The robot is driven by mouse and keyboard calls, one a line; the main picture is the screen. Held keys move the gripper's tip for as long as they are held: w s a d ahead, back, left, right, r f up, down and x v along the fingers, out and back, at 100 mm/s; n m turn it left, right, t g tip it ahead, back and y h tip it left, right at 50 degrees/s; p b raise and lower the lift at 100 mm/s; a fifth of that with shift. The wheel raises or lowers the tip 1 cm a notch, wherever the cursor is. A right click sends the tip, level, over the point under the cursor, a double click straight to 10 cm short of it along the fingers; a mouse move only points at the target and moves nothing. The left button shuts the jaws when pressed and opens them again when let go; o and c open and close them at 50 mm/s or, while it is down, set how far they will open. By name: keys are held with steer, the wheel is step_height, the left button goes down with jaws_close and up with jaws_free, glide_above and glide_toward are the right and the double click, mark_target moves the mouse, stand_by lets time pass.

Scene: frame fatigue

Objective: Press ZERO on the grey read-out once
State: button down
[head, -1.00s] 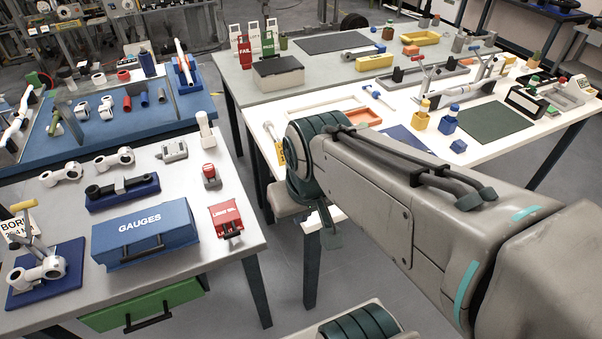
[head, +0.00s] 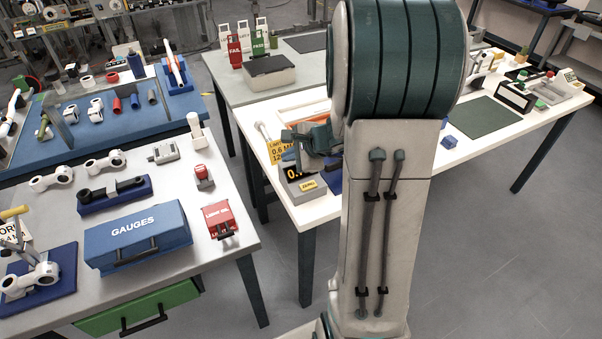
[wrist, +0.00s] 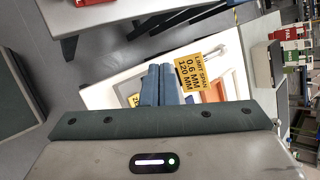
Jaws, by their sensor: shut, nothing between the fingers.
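The grey read-out (head: 297,184) stands at the near left corner of the white table. Its yellow ZERO button (head: 308,185) faces up, and part of its dark display shows yellow digits. My gripper (head: 300,141) is above and behind the read-out in the head view, with my arm link to its right. In the wrist view its two blue-grey fingers (wrist: 160,68) lie side by side, shut and empty. A small piece of yellow label (wrist: 134,100) shows just left of the fingers there; most of the read-out is hidden. I cannot tell the exact height of the fingertips above it.
A yellow limit card (head: 281,149) stands behind the read-out; it also shows in the wrist view (wrist: 188,72), close right of the fingers. The blue GAUGES box (head: 138,237) and red box (head: 219,219) are on the left table. My arm hides the white table's middle.

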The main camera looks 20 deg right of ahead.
steer(key=w+d+f+m+t+h, duration=0.1)
steer(key=w+d+f+m+h, duration=0.1)
steer(key=d+f+m, duration=0.2)
steer(key=d+m, duration=0.1)
steer(key=d, duration=0.2)
steer(key=shift+d+f, duration=0.2)
steer(key=shift+f, duration=0.1)
steer(key=shift+w, duration=0.1)
steer(key=b, duration=0.6)
glide_above(311, 187)
step_height(311, 187, down, 8)
steer(key=shift+r, duration=0.25)
steer(key=shift+f+b, duration=0.65)
steer(key=shift+b, duration=0.1)
steer(key=shift+f, duration=0.2)
stand_by(0.5)
steer(key=shift+f+b, duration=0.25)
steer(key=shift+b, duration=0.45)
